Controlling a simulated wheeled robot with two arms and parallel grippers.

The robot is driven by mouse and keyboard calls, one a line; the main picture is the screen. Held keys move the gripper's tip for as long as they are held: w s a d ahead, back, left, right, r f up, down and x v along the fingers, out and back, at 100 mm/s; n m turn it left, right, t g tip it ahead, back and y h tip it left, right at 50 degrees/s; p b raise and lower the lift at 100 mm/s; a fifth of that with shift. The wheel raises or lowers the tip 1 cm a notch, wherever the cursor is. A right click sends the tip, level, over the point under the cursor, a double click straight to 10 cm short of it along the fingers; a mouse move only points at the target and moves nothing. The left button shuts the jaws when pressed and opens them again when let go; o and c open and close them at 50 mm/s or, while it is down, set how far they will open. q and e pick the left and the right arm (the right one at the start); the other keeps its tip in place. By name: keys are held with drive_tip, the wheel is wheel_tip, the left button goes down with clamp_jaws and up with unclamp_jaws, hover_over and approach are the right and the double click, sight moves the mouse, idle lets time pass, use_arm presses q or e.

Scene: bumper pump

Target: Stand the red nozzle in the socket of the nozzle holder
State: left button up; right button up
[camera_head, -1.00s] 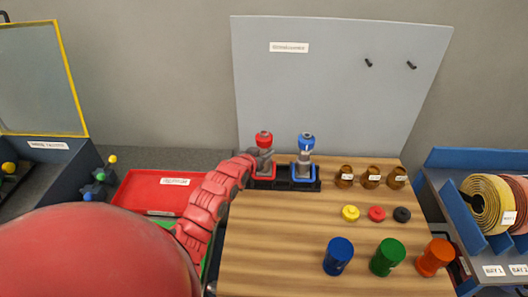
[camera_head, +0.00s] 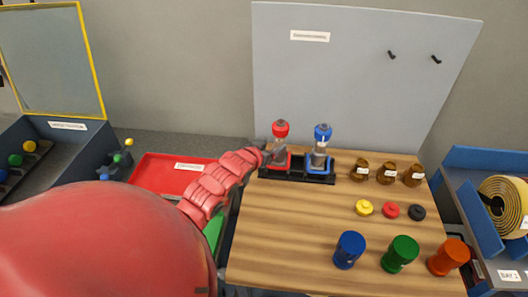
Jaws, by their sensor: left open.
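The red nozzle (camera_head: 281,130) has a red top and a grey body. It stands upright at the left place of the black nozzle holder (camera_head: 297,177), over a red-rimmed socket. A like blue nozzle (camera_head: 321,134) stands upright in the blue-rimmed socket to its right. My left gripper (camera_head: 266,151) is open, just left of the red nozzle's body. A narrow gap seems to show between them, but I cannot tell whether a finger still touches. The nozzle's lower end is partly hidden. My right gripper is not in view.
On the wooden table (camera_head: 265,255), to the right, are brown bottles (camera_head: 387,174), small discs (camera_head: 364,208) and blue, green and orange cylinders (camera_head: 349,249). A grey panel (camera_head: 365,75) rises behind. A red tray (camera_head: 160,173) lies left, a blue rack (camera_head: 471,209) right.

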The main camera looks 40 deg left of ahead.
use_arm(q)
drive_tip(key=v, duration=0.6)
drive_tip(key=shift+b, duration=0.3)
